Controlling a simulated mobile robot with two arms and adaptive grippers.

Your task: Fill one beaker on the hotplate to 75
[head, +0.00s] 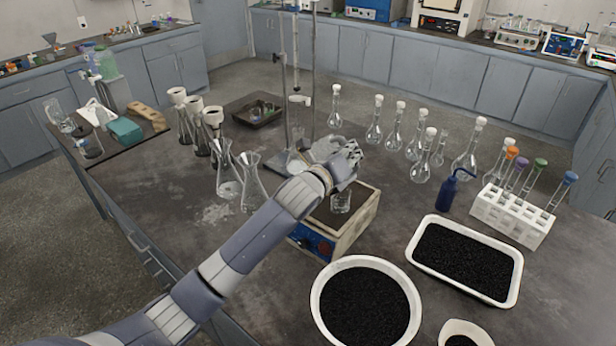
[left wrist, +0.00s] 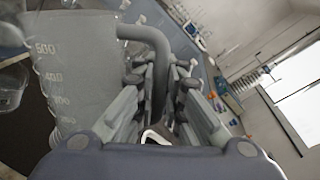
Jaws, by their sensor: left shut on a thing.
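My left gripper (head: 352,160) reaches over the hotplate (head: 362,220). It is shut on the handle of a clear graduated jug (head: 324,148). In the left wrist view the jug (left wrist: 75,70) shows marks up to 500, and its grey handle lies between the fingers of my gripper (left wrist: 165,90). The jug looks tilted, and I cannot tell how much liquid it holds. A small glass beaker (head: 340,204) stands on the hotplate below the gripper. Its fill level is too small to read. My arm and gripper hide part of the hotplate top. My right gripper is not in view.
Several flasks stand left of the hotplate (head: 252,185) and behind it (head: 420,165). A white tube rack (head: 510,215), a blue bottle (head: 447,193), a black-filled tray (head: 464,262) and a round bowl (head: 365,305) are right and in front. A stand rod (head: 296,45) rises behind.

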